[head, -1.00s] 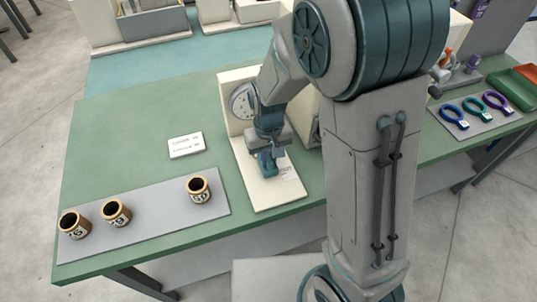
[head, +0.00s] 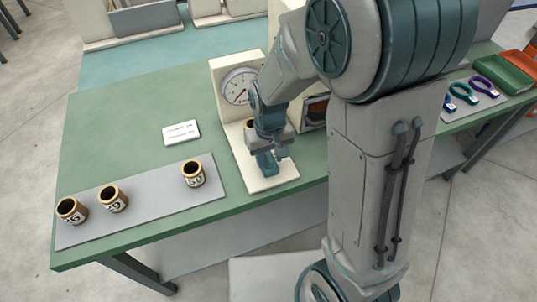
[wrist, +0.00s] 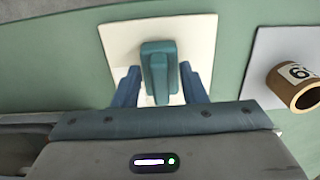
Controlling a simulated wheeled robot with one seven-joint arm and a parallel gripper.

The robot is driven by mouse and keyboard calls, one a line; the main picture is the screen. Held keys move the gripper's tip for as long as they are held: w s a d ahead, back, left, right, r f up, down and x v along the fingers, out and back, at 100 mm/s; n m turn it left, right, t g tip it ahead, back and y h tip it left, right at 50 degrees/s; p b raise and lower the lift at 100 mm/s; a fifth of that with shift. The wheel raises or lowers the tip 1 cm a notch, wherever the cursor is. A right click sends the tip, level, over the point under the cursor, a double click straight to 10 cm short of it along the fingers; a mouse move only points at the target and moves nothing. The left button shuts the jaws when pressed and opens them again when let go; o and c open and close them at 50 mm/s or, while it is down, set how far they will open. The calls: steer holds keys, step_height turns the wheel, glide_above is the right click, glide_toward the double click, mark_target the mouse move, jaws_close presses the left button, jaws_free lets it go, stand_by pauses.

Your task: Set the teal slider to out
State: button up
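The teal slider (wrist: 158,70) shows in the wrist view as an upright block on a cream base plate (wrist: 112,38). My gripper (wrist: 160,88) has one blue finger on each side of it, with a visible gap to both sides. In the head view my gripper (head: 268,150) points down over the front part of the cream base (head: 282,177), and the teal slider (head: 266,166) shows below it, partly covered. The slider's position markings cannot be read.
A dial gauge (head: 238,86) stands on the cream back panel. A dark-fronted box (head: 315,110) stands right of my wrist. Labelled jars (head: 193,174) stand on a grey mat (head: 150,208) at the left. A white card (head: 181,132) lies behind them. Green table is clear between.

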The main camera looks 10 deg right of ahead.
mark_target(270, 157)
step_height(270, 157, up, 14)
stand_by(0.6)
steer(key=shift+f, duration=0.1)
steer(key=s+d+m+t, duration=0.3)
steer(key=s+d, duration=0.7)
steer(key=s, duration=0.1)
steer(key=shift+s+r, duration=0.15)
steer(key=shift+r, duration=0.25)
